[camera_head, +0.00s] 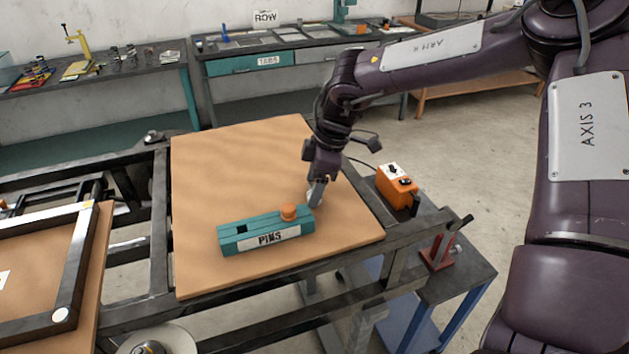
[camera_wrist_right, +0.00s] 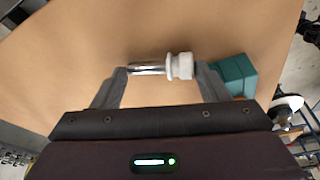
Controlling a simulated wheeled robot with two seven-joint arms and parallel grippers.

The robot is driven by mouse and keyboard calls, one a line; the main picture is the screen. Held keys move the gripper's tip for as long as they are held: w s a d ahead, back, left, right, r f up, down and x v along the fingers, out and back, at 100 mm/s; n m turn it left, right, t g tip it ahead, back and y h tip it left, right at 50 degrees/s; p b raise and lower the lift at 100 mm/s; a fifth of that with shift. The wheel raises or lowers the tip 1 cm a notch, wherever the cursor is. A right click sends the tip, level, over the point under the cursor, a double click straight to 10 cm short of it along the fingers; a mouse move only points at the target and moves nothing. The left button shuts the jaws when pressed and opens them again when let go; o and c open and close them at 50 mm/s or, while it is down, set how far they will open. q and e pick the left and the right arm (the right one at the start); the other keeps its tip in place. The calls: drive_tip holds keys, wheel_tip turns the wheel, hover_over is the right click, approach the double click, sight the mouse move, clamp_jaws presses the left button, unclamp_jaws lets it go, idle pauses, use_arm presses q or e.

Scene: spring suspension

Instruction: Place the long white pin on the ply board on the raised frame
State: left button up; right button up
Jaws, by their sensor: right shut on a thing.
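The ply board (camera_head: 235,165) is a broad tan sheet lying on the dark raised frame (camera_head: 160,225). My right gripper (camera_head: 316,194) is low over the board's right part, just behind the right end of the teal block. In the right wrist view, my right gripper (camera_wrist_right: 160,70) is shut on the white pin (camera_wrist_right: 181,66), which has a wide white head and a shiny metal shaft. The pin lies crosswise between the fingertips, with the board behind it. I cannot tell whether it touches the board. My left gripper is not in view.
The teal block (camera_head: 262,231) marked PINS stands on the board, with an orange knob (camera_head: 289,212) and a dark hole on top. An orange box (camera_head: 396,186) sits right of the board. The board's back and left areas are clear. Benches line the wall.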

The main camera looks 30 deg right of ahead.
drive_tip(key=shift+f, duration=0.2)
drive_tip(key=o, duration=0.8)
drive_tip(key=shift+r, duration=0.45)
drive_tip(key=b+v, duration=0.2)
drive_tip(key=v, duration=0.9)
drive_tip(key=shift+r+b, duration=0.25)
drive_tip(key=shift+b, duration=0.05)
drive_tip(key=shift+s, duration=0.15)
